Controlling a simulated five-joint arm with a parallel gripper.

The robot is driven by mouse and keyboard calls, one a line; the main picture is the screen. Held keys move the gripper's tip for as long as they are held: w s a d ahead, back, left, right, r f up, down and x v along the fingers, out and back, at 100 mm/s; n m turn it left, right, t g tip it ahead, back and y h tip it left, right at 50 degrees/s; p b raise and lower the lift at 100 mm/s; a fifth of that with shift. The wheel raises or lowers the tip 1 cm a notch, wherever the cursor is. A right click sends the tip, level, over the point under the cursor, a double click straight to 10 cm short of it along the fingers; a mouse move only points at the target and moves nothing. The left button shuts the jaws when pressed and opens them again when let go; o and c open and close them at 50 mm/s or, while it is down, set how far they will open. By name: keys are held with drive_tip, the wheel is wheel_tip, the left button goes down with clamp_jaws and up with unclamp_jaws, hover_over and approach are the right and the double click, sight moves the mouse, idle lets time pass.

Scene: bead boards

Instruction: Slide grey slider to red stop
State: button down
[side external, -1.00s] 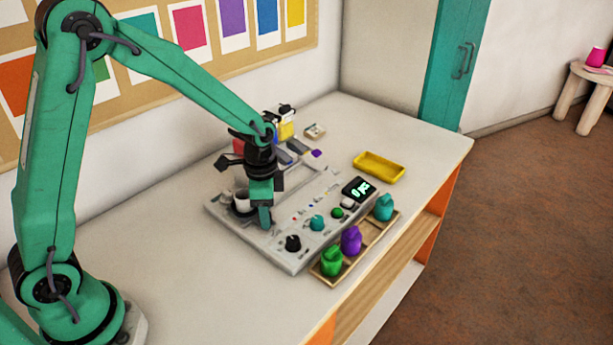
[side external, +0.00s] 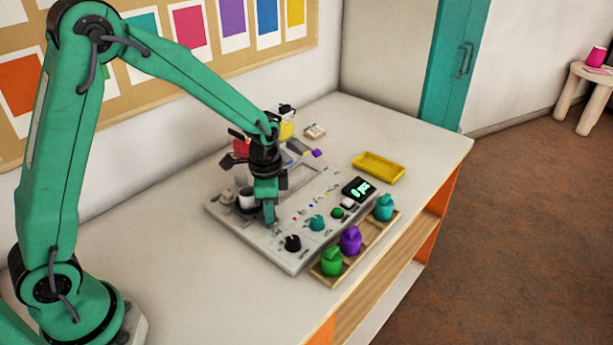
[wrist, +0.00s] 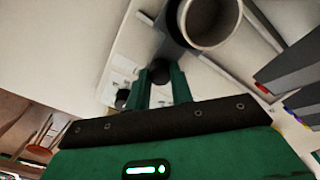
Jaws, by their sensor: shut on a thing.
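My gripper (side external: 268,212) points down at the grey board (side external: 290,262), near its left part. In the wrist view my gripper's two green fingers (wrist: 163,88) are shut on a small dark grey knob (wrist: 160,70), apparently the grey slider. In the side view the fingers hide it. A small red mark (wrist: 262,88) shows at the right of the wrist view; I cannot tell whether it is the red stop. The slider's track is not clear in either view.
A white cup (side external: 246,199) stands close left of the fingers. Black (side external: 293,243) and teal (side external: 316,223) knobs and a display (side external: 358,189) are on the board. A tray with green (side external: 331,261), purple (side external: 351,240) and teal (side external: 383,207) pieces lies in front. A yellow tray (side external: 380,167) is at right.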

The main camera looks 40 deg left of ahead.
drive_tip(key=w, duration=0.7)
drive_tip(key=shift+w, duration=0.2)
drive_tip(key=c, duration=1.2)
unclamp_jaws()
drive_tip(key=shift+s, duration=0.1)
wheel_tip(320, 180, up, 8)
